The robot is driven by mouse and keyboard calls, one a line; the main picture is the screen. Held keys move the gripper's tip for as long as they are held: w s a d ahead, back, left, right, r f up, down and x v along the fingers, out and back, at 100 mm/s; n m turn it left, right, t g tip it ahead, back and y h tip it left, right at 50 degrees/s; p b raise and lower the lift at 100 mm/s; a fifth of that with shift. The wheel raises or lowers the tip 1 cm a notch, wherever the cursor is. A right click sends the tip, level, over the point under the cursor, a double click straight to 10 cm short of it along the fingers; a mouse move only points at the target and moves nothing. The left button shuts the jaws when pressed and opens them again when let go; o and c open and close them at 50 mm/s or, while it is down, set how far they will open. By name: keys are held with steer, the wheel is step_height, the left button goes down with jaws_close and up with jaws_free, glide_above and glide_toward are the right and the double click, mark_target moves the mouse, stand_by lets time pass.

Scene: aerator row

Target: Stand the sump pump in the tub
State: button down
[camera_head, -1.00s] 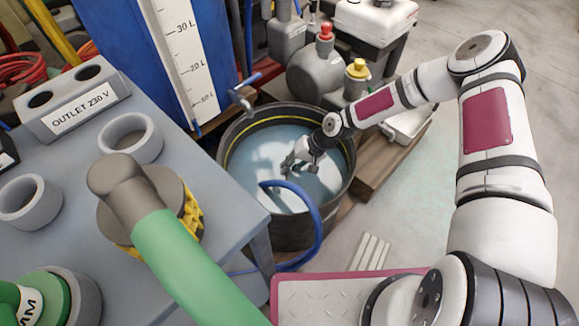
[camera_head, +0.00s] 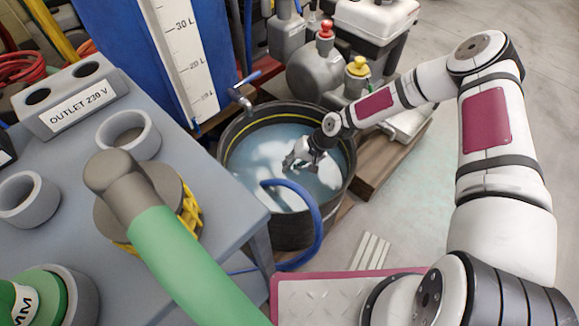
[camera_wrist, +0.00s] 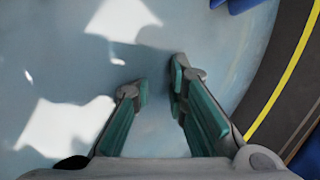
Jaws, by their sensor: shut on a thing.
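A grey pump body (camera_head: 110,213) with a yellow ribbed base (camera_head: 188,214), a grey elbow and a thick green hose stands upright on the grey bench at the left; it looks like the sump pump. The round dark tub (camera_head: 228,133) with a yellow band inside stands on the floor at the middle, holding pale blue water. My gripper (camera_head: 290,162) is low inside the tub, away from the pump.
A blue hose (camera_head: 318,225) arches over the tub's front rim. A tap (camera_head: 240,97) overhangs its back rim. The grey bench (camera_head: 235,190) edge lies close to the tub's left. Canisters (camera_head: 316,72) crowd behind it.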

steer(key=shift+f, duration=0.15)
steer(key=c, duration=1.6)
jaws_free()
steer(key=shift+c, duration=0.2)
steer(key=shift+o, duration=0.8)
steer(key=shift+d+f, duration=0.1)
steer(key=v, duration=1.2)
